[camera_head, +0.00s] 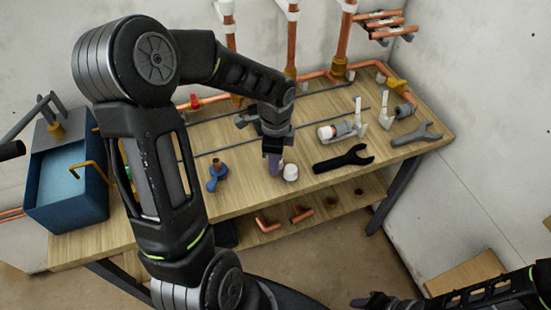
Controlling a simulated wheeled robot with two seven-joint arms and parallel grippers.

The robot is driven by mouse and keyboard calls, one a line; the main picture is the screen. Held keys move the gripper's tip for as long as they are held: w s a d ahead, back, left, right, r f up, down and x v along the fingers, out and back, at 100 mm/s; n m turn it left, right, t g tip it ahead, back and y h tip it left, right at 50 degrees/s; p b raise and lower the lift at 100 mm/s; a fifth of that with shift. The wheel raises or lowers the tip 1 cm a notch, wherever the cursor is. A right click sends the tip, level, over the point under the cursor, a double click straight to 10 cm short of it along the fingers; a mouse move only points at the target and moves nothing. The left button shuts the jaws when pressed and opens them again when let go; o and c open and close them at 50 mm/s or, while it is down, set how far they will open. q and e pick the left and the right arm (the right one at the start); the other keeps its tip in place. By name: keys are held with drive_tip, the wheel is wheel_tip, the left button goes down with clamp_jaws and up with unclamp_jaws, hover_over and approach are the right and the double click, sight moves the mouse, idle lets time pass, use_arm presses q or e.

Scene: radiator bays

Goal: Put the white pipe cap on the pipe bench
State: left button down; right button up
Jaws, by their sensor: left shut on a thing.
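The white pipe cap (291,173) is at the fingertips of my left gripper (275,168), low over the front middle of the wooden pipe bench (245,188). My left gripper points down and is shut on the cap; its fingers hide part of the grip. I cannot tell whether the cap touches the bench top. My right gripper (372,301) is at the bottom edge, away from the bench, and its jaws are too unclear to read.
A black wrench (342,159) lies right of the cap, with a grey wrench (418,135) farther right. White fittings (342,130) stand behind. Copper pipes (291,45) rise behind.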

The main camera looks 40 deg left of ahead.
use_arm(q)
drive_tip(key=shift+f, duration=0.1)
drive_tip(key=shift+f, duration=0.15)
drive_tip(key=c, duration=1)
unclamp_jaws()
wheel_tip(320, 180, up, 12)
drive_tip(key=shift+r, duration=0.25)
